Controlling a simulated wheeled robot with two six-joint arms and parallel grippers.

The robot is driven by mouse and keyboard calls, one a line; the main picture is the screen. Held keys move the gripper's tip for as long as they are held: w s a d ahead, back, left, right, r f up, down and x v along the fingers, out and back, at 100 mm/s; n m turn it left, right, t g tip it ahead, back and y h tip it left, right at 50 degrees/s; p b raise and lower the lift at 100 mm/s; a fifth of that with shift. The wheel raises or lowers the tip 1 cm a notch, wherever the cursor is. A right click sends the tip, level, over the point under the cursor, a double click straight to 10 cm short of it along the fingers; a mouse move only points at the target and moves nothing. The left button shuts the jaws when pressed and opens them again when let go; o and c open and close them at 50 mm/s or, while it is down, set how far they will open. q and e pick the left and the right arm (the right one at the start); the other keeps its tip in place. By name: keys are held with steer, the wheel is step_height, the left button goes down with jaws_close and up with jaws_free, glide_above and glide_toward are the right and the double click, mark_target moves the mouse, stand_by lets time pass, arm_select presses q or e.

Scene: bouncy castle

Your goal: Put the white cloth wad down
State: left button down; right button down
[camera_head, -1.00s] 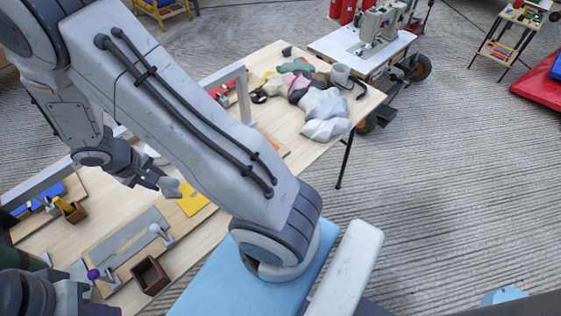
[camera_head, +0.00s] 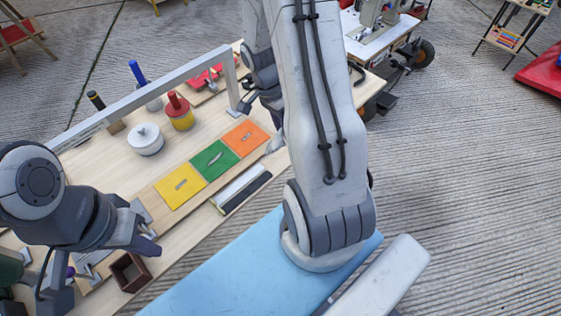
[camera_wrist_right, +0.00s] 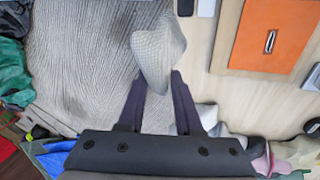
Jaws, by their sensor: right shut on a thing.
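The white cloth wad (camera_wrist_right: 158,50) is pinched between the two dark fingers of my right gripper (camera_wrist_right: 160,92) in the right wrist view. It sticks out past the fingertips as a pale, textured, pointed lump, seen against the floor and the table edge. In the head view my right arm's upper link hides most of that gripper; a small pale patch beside the orange panel may be the wad. My left gripper (camera_head: 148,240) is low over the table's left part, near a brown open box (camera_head: 130,272). I cannot tell whether its fingers are apart.
A sewing machine table (camera_head: 375,40) stands behind.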

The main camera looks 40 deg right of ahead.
steer(key=s+d+f+m+t+y+b, duration=0.1)
steer(key=s+d+m+y, duration=0.15)
steer(key=s+m, duration=0.55)
steer(key=s+d+m+t+y+b, duration=0.1)
steer(key=s+d+m+y+b, duration=0.2)
steer(key=m, duration=0.8)
steer(key=w+a+f+h, duration=0.1)
steer(key=w+a+f, duration=0.5)
steer(key=w+f, duration=0.3)
steer(key=shift+f, duration=1.15)
steer(key=shift+f, duration=0.15)
steer(key=c, duration=0.6)
jaws_free()
